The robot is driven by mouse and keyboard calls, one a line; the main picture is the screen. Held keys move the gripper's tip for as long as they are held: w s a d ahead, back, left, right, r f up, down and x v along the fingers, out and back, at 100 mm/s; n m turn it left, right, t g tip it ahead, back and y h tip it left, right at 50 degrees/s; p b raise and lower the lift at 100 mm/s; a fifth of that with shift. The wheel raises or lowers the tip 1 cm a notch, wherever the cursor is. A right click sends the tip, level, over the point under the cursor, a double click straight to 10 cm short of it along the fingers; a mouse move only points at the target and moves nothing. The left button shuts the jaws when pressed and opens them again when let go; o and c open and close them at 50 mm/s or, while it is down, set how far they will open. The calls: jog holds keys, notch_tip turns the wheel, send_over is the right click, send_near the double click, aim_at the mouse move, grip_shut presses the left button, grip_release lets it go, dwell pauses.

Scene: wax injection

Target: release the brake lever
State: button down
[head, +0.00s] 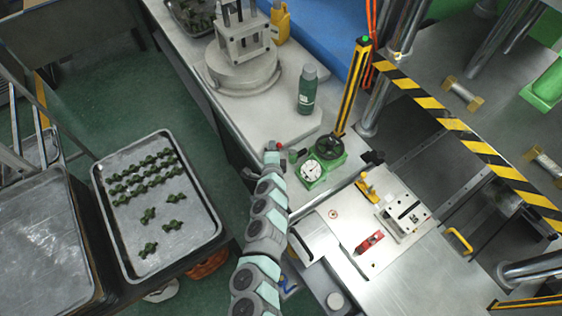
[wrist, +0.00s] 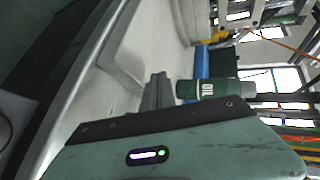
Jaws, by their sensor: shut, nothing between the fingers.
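My gripper shows in the wrist view (wrist: 157,78) with its two grey fingers together and nothing between them. In the head view my arm reaches up from the bottom edge, ending at the bench edge left of a green gauge unit (head: 318,168) with a white dial and a black handwheel (head: 329,147). No part is plainly marked as the brake lever. Lever-like parts are a yellow clamp (head: 367,189) and a red clamp (head: 369,242) on the pale plate (head: 340,215), and a black knob (head: 374,157). My gripper is apart from all of them.
A green bottle (head: 307,90) stands on the bench; it also shows in the wrist view (wrist: 205,89). A yellow-black post (head: 353,88) and striped bar (head: 440,112) border the press at right. A tray (head: 205,225) of green parts lies left.

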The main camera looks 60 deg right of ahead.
dwell(0.8)
jog(key=a, duration=0.4)
jog(key=shift+a+r+p, duration=0.2)
jog(key=shift+a+p, duration=0.05)
jog(key=shift+p, duration=0.05)
jog(key=a+r, duration=0.3)
jog(key=a, duration=0.5)
jog(key=shift+a+r, duration=0.3)
jog(key=shift+a, duration=0.1)
